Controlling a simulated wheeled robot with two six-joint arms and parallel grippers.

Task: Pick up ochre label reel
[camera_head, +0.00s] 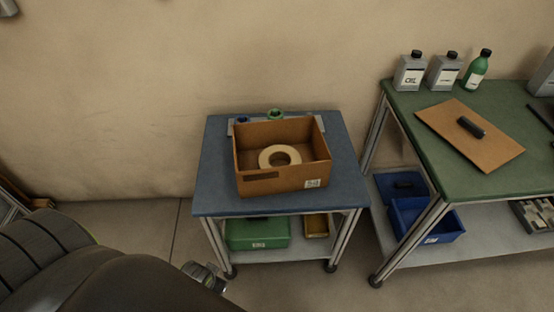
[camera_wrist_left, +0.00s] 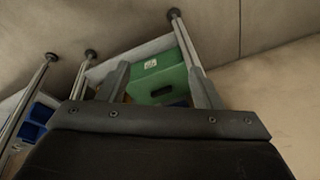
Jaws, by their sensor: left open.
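A pale tan reel (camera_head: 280,158), ring-shaped with a dark centre hole, lies inside an open brown cardboard box (camera_head: 283,179) in the head view. The box stands on the blue-topped trolley (camera_head: 345,165). It is the only reel I see in the box; whether it is the ochre label reel I cannot tell for sure. My left gripper (camera_wrist_left: 157,82) is open and empty in the left wrist view, facing the trolley's lower part. In the head view my left arm is at lower left, well apart from the box. My right gripper is not in view.
A grey holder (camera_head: 318,118) with blue and green round items stands behind the box. A green case (camera_head: 257,233) and yellow bin (camera_head: 316,225) sit on the lower shelf. At right, a green bench (camera_head: 420,100) holds bottles and a brown board (camera_head: 470,140). Floor before the trolley is clear.

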